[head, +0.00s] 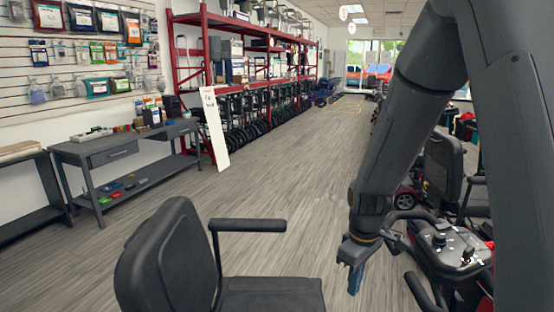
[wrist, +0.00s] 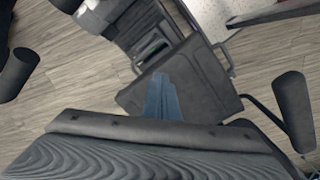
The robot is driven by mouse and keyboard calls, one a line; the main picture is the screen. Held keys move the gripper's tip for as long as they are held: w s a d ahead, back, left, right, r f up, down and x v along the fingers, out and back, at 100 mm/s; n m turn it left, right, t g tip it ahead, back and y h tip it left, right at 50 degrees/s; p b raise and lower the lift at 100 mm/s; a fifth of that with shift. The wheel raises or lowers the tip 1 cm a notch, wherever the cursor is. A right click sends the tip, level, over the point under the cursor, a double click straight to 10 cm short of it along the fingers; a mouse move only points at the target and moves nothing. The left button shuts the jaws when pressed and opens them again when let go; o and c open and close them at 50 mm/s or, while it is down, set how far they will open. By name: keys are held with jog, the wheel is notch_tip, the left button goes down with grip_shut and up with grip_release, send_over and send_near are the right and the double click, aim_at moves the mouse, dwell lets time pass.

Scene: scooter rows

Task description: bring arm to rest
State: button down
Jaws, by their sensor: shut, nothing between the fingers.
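My arm comes down from the upper right of the head view, in front of the scooters. My gripper (head: 355,278) hangs at its end, pointing down, with blue fingers close together and nothing between them. In the head view it sits between the black seat at the front and the scooter's control console (head: 450,246). In the wrist view my gripper (wrist: 163,98) shows as blue fingers over a dark seat area. How far it is above the surfaces below cannot be told.
A black scooter seat (head: 165,262) with an armrest (head: 248,225) stands in front. A grey desk (head: 130,150) and red shelving (head: 245,25) line the left wall, with a white sign board (head: 214,130) leaning there. The wood floor aisle (head: 290,150) is clear.

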jog(key=s+r+m, duration=0.7)
jog(key=s+m, duration=0.1)
jog(key=s, duration=0.5)
jog(key=shift+s+r, duration=0.15)
jog(key=shift+r, duration=0.05)
